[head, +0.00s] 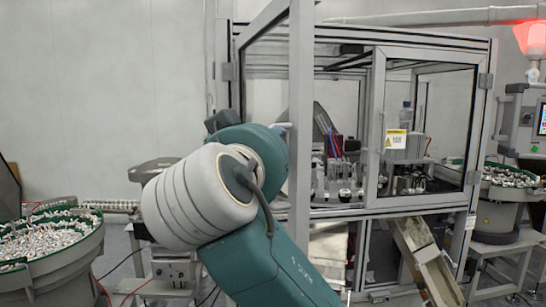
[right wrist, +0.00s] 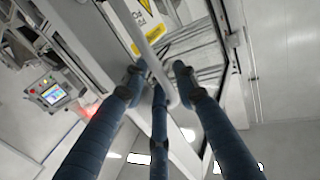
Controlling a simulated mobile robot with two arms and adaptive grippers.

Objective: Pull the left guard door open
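The left guard door (head: 300,100) is a grey metal frame with a clear panel, hinged on the cell's left side. It stands swung out towards me, partly open. In the right wrist view its pale handle bar (right wrist: 152,55) runs diagonally beside a yellow warning label (right wrist: 143,20). My right gripper (right wrist: 160,78) has its blue-grey fingers closed in around this bar. In the head view the teal and grey arm in front hides the gripper and most of the handle. My left gripper is not in view.
The right guard door (head: 425,200) is closed, with a yellow label (head: 396,139). A bowl feeder (head: 85,250) full of small parts stands at left, another (head: 510,190) at right. A chute (head: 428,262) slopes out below the cell. A control panel (head: 528,120) stands at far right.

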